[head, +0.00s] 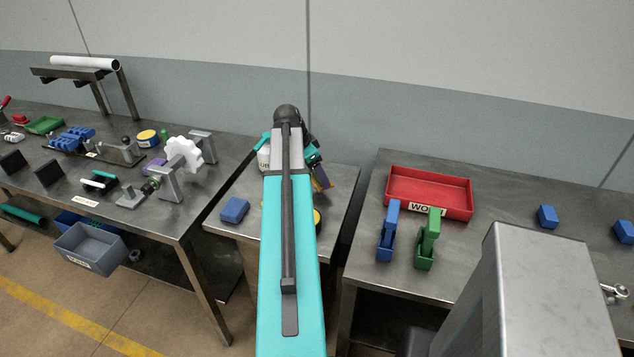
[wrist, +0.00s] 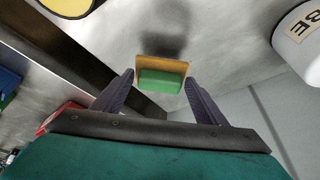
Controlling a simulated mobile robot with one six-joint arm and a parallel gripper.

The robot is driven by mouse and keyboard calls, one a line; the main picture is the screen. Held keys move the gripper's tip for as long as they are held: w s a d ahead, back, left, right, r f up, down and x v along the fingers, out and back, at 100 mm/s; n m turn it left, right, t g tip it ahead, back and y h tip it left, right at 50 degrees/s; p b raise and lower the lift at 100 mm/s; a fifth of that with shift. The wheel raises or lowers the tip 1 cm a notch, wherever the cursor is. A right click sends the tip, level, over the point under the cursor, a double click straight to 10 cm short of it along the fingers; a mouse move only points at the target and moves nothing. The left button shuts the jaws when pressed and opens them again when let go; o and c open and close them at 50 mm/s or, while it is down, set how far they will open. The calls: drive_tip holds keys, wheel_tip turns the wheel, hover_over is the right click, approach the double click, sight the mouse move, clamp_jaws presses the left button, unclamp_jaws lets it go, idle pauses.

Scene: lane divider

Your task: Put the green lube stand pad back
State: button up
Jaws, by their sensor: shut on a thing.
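The green pad (wrist: 160,82), with an orange-tan face, is between the two purple-grey fingers of my gripper (wrist: 158,78) in the wrist view. My gripper is shut on it. A dark shadow lies on the grey metal surface beyond the pad, and the pad looks held above that surface. In the head view my gripper (head: 318,176) is over the small middle table (head: 338,208), partly hidden behind my arm. A white container with part of a label (wrist: 302,36) stands at the right in the wrist view. It also shows beside my arm in the head view (head: 264,159).
A blue block (head: 235,209) lies on the middle table, left of my arm. The left table is crowded.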

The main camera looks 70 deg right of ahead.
sight(317, 180)
drive_tip(key=shift+f+p, duration=0.4)
drive_tip(key=shift+f, duration=1.4)
drive_tip(key=shift+f, duration=0.15)
drive_tip(key=o, duration=0.9)
drive_tip(key=shift+o, duration=0.2)
drive_tip(key=shift+r, duration=0.25)
drive_tip(key=b+v, duration=0.2)
drive_tip(key=v, duration=1)
